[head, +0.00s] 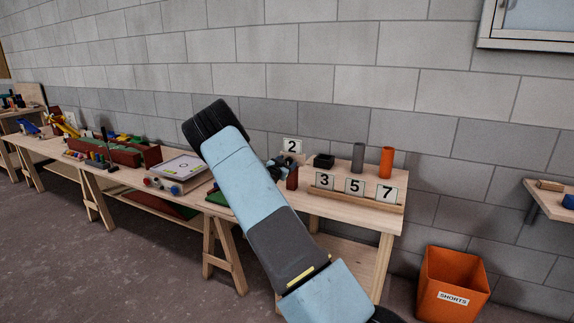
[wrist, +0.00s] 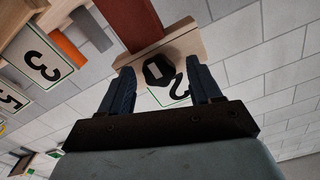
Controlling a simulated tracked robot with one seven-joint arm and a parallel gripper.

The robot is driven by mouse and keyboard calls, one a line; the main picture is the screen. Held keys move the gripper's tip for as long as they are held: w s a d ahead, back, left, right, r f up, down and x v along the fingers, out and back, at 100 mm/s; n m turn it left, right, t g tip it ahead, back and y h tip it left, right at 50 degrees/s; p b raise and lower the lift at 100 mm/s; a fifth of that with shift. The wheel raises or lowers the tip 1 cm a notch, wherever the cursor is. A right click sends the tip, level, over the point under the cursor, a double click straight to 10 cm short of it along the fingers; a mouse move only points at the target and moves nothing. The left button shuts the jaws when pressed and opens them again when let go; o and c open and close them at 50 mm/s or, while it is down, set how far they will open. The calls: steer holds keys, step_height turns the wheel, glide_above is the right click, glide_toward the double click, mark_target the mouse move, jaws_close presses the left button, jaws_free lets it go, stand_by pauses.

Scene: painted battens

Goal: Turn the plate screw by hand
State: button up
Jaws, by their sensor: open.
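A black faceted knob with a pale mark on its face, which looks like the plate screw (wrist: 157,73), shows in the wrist view. It sits against a pale wooden strip (wrist: 184,40), close to the white card numbered 2 (wrist: 181,95). My gripper (wrist: 163,78) is open, with one dark blue finger on each side of the knob and visible gaps between. In the head view my gripper (head: 279,168) is at the card numbered 2 (head: 292,146), above the bench. My arm hides part of the bench, and the knob is not clear there.
A dark red block (head: 292,179) stands close to my gripper. Cards 3, 5 and 7 stand on a wooden rail (head: 352,198). An orange bin (head: 452,281) is on the floor.

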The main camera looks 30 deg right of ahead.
steer(key=c, duration=1)
steer(key=shift+c, duration=0.2)
steer(key=shift+n, duration=0.3)
steer(key=n, duration=0.5)
steer(key=shift+a, duration=0.1)
steer(key=shift+w+a+f+n, duration=0.1)
steer(key=shift+f+n, duration=0.05)
steer(key=shift+n, duration=5.4)
steer(key=shift+a+f+n, duration=0.1)
steer(key=shift+n, duration=5.45)
steer(key=shift+d, duration=0.1)
